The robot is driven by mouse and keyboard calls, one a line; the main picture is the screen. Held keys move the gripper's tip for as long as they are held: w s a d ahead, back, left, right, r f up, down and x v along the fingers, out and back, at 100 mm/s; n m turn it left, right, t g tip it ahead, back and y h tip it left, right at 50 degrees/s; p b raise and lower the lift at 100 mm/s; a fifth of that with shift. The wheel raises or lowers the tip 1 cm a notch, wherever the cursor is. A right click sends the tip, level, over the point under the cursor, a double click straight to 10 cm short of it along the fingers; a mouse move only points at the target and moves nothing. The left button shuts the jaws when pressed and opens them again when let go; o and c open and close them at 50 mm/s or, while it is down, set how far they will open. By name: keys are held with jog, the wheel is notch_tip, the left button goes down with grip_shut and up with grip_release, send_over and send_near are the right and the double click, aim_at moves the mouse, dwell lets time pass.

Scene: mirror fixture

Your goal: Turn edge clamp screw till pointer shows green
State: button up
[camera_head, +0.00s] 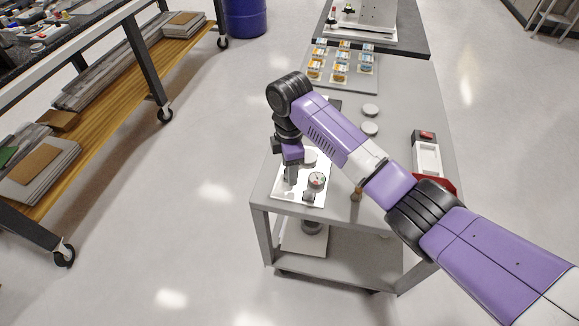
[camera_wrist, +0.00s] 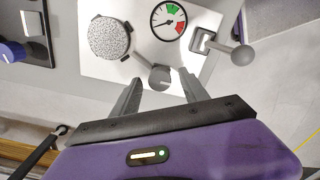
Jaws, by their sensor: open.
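The fixture is a white plate (camera_head: 318,196) on the grey cart, also in the wrist view (camera_wrist: 90,68). It carries a speckled round disc (camera_wrist: 109,38) and a dial (camera_wrist: 169,20) with green and red sectors. The dial's dark pointer lies toward the left, in the white part. A grey round knob (camera_wrist: 160,78) on a short stem beside the disc looks like the clamp screw. My gripper (camera_wrist: 160,90) is open, its fingertips on either side of the knob; I cannot tell whether they touch it. In the head view my gripper (camera_head: 290,176) points down over the plate.
A lever with a grey ball end (camera_wrist: 242,55) stands right of the dial. A black box with a blue knob (camera_wrist: 12,52) is at the left. Round discs (camera_head: 370,110), a tray of small orange and blue items (camera_head: 342,88) and a red-and-white device (camera_head: 427,155) share the cart.

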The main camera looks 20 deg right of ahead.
jog(key=shift+c, duration=0.2)
grip_shut()
jog(key=shift+a+m+p, duration=0.1)
jog(key=shift+m+p, duration=0.3)
jog(key=shift+p, duration=0.1)
jog(key=shift+r+m+p, duration=0.15)
jog(key=shift+m+p, duration=1.2)
jog(key=shift+m, duration=0.05)
jog(key=shift+m+p, duration=1.35)
jog(key=shift+m, duration=0.85)
